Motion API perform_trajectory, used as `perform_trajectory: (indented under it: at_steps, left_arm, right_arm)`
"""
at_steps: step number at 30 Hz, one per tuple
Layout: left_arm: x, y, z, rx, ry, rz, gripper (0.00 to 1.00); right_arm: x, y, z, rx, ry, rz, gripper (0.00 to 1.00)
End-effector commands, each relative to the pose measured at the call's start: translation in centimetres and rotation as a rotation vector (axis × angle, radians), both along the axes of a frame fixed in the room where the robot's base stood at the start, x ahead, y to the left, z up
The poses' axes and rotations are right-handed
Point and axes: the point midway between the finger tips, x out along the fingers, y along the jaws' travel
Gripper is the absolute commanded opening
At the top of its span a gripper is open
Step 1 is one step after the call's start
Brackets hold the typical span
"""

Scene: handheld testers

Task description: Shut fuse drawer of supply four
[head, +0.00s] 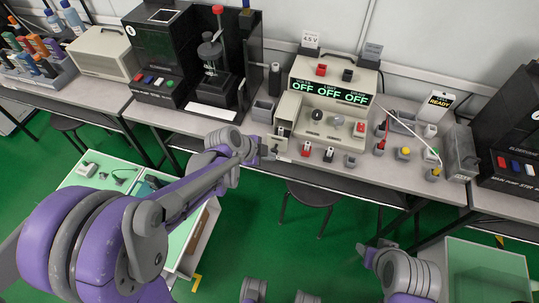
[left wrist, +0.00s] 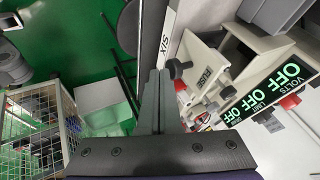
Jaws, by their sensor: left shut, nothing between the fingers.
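The cream power supply (head: 330,80) stands on the grey bench in the head view. Its green display reads OFF in several places; the display also shows in the left wrist view (left wrist: 270,92). The fuse drawer (head: 286,114) stands out at the supply's left front. In the left wrist view the cream drawer (left wrist: 205,62), marked FUSE, has a dark round knob (left wrist: 178,69) on its front. My left gripper (head: 268,150) is shut and empty, in front of the drawer. Its closed fingertips (left wrist: 158,76) appear close beside the knob; I cannot tell whether they touch.
Red and black plugs (head: 306,149) lie along the bench in front of the supply. Grey bins (head: 262,109) and a black test stand (head: 212,60) are to its left. Cables and small blocks lie to the right. A stool (head: 313,194) stands below the bench.

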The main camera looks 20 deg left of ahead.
Motion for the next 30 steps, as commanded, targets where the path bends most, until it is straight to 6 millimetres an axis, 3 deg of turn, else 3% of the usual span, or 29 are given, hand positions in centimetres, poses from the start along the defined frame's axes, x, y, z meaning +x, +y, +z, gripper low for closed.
perform_trajectory:
  at_steps: [5, 12, 17, 30]
  left_arm:
    - [0.4, 0.0, 0.0, 0.000, 0.000, 0.000, 0.00]
    - [5.4, -0.2, 0.0, -0.001, 0.001, -0.001, 0.00]
    - [7.7, -0.3, 0.0, 0.000, 0.000, 0.000, 0.00]
    - [8.3, -0.3, 0.1, -0.001, -0.005, 0.003, 0.00]
  right_arm:
    - [0.0, 0.0, 0.0, 0.000, 0.000, 0.000, 0.49]
    - [0.0, 0.0, -0.2, 0.000, 0.001, 0.000, 0.49]
    - [0.0, 0.0, -0.2, 0.000, 0.001, 0.000, 0.49]
    - [0.0, 0.0, -0.2, 0.000, 0.001, 0.000, 0.49]
